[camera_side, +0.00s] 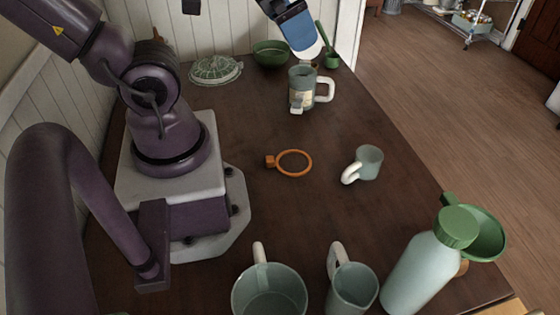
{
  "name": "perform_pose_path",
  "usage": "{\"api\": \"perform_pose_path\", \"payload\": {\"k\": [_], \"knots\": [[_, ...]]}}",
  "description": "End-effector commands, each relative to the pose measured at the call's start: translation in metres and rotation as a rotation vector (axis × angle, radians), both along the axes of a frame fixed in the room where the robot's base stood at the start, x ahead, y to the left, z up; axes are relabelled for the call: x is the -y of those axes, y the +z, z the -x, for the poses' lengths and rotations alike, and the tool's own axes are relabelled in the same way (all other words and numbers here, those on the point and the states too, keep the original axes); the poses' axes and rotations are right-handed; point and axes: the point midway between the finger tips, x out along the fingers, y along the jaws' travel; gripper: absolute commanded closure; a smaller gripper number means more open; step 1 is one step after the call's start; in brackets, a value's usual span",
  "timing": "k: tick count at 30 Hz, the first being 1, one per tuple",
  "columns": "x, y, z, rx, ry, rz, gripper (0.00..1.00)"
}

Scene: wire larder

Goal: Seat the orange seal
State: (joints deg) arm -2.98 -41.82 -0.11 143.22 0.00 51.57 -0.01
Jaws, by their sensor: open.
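The orange seal (294,163) is a thin ring with a small tab on its left side. It lies flat on the dark table, near the middle of the side view, with nothing touching it. A grey-green jar-like vessel (301,84) with a label, a pale front piece and a white handle stands upright farther back. My gripper (306,46) shows at the top edge, dark with a blue and white end, just above the vessel in the picture. It is open and well away from the seal. Its upper part is cut off, and the gap between its fingers is hard to see.
A small mug (368,162) stands right of the seal. A large mug (268,290), a jug (352,288) and a green-capped bottle (428,265) line the front. A green bowl (270,54) and a patterned pale-green disc (215,70) sit at the back. The table around the seal is clear.

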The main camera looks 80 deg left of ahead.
Motion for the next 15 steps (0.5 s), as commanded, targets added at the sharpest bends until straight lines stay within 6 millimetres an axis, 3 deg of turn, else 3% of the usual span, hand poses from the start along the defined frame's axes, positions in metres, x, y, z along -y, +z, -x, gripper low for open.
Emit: {"api": "perform_pose_path", "payload": {"k": [3,5,11,15], "knots": [[-0.017,-0.027,-0.005,-0.137,0.110,0.000,0.00],[-0.016,-0.045,-0.012,-0.199,0.180,0.066,0.00],[-0.005,-0.098,-0.065,-0.197,0.437,0.414,0.00],[-0.015,-0.126,-0.100,-0.111,0.675,0.613,0.00]]}}
